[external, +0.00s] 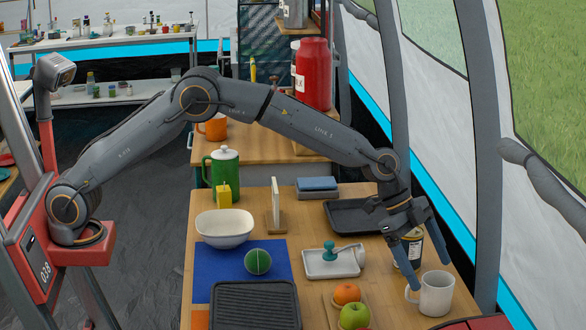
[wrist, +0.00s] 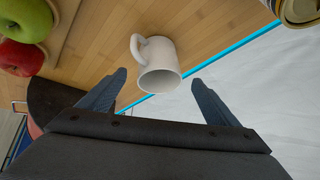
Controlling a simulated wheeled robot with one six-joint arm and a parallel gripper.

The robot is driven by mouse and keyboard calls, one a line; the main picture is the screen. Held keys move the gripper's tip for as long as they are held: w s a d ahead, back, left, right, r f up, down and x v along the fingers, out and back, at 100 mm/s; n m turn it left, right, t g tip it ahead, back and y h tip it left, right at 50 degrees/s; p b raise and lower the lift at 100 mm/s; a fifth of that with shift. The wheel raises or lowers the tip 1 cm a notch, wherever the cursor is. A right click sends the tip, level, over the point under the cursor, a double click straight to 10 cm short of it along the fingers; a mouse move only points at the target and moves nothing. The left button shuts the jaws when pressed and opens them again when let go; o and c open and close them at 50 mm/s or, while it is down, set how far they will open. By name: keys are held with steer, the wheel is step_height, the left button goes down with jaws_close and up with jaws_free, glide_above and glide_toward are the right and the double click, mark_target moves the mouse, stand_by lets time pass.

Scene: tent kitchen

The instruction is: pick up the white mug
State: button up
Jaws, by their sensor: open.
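The white mug (external: 436,293) stands upright on the wooden table near its right edge in the external view. Its handle points left, toward the fruit. In the wrist view the mug (wrist: 160,66) is ahead of the fingers, near the middle, with its handle at the upper left. My gripper (external: 424,252) is above and slightly behind the mug in the external view. Its fingers are spread, empty and apart from the mug. In the wrist view the gripper (wrist: 158,95) shows one finger on each side of the mug.
A white tray (external: 318,272) with a teal-handled tool is farther left. The tent wall (external: 440,150) runs along the table's right side.

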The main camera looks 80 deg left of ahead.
mark_target(433, 280)
steer(key=x, duration=0.4)
steer(key=shift+s+f, duration=0.1)
steer(key=shift+f, duration=0.15)
steer(key=c, duration=1.2)
